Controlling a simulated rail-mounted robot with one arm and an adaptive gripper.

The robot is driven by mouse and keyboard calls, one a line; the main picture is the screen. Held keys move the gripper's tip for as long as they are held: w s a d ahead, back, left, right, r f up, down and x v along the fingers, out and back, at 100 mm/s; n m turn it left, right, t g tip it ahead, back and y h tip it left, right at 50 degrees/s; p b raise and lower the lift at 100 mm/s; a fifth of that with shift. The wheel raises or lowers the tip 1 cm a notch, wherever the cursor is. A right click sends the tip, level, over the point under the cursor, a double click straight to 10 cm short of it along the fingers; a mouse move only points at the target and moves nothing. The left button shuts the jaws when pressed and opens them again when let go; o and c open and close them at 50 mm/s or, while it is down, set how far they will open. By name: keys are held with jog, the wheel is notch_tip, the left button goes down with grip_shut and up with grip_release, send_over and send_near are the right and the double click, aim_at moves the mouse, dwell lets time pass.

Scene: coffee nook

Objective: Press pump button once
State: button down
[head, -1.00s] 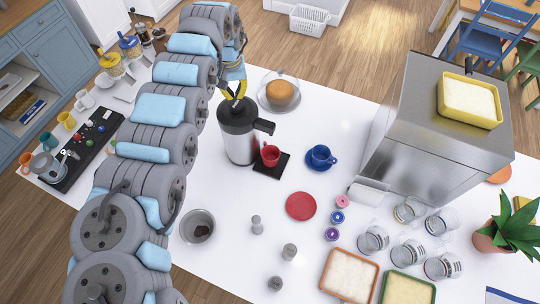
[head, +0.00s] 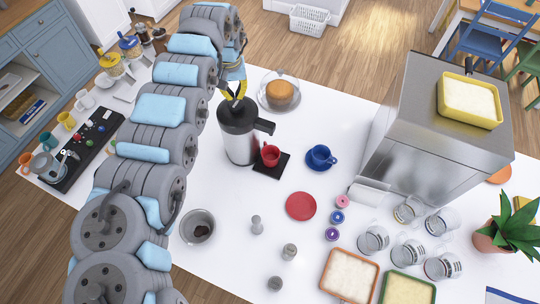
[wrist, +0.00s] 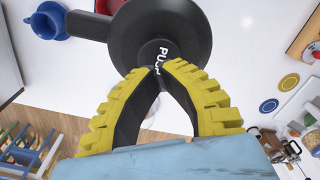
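A steel pump flask with a black top (head: 238,145) stands on the white counter. Its round black pump button, marked PUSH, shows in the wrist view (wrist: 160,50). My gripper (head: 238,99) is over the flask's top, with its yellow-backed fingers pointing down. In the wrist view the fingertips (wrist: 158,68) come together at the button's edge, with nothing held between them. I cannot tell for certain whether they touch the button. A red cup (head: 270,156) stands on a black mat (head: 282,167) below the flask's spout.
A blue cup on a saucer (head: 321,158) and a red disc (head: 301,206) lie to the right. A cake under a glass dome (head: 279,93) stands behind. A large steel machine (head: 425,130) fills the right side. A grey bowl (head: 197,227) is at the front left.

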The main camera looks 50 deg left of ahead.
aim_at(236, 104)
jog(key=shift+f+b, duration=0.4)
jog(key=shift+f, duration=1.95)
jog(key=shift+r, duration=0.15)
jog(key=shift+r+p, duration=1.6)
jog(key=shift+r, duration=0.75)
notch_tip(236, 104, up, 2)
jog(key=shift+p, duration=0.6)
jog(key=shift+r, duration=1.95)
